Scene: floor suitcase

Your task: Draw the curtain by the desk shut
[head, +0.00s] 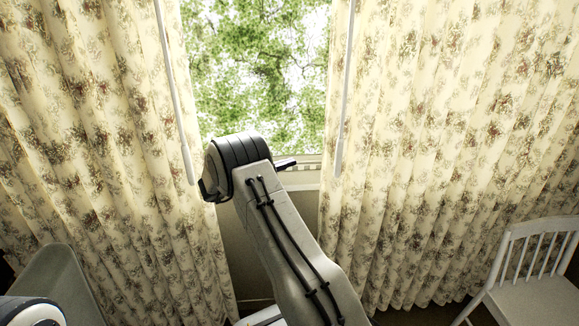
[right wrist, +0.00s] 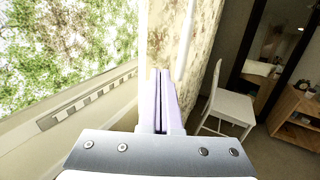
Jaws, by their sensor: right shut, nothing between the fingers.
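The flowered curtain hangs as two panels, a left panel (head: 90,130) and a right panel (head: 440,130), with a gap between them where the window (head: 262,70) shows. A white wand hangs at the inner edge of each panel, a left wand (head: 175,95) and a right wand (head: 345,95). My right arm reaches up to the gap, and its gripper (head: 286,163) is mostly hidden behind the wrist. In the right wrist view the right gripper (right wrist: 161,75) is shut and empty, pointing at the inner edge of the right panel (right wrist: 205,45). My left gripper is out of view.
A white chair (head: 532,275) stands at the lower right, in front of the right panel. A grey rounded backrest-like shape (head: 58,285) is at the lower left. The window sill (head: 300,178) runs behind my right wrist. A wooden cabinet (right wrist: 295,118) stands beyond the chair.

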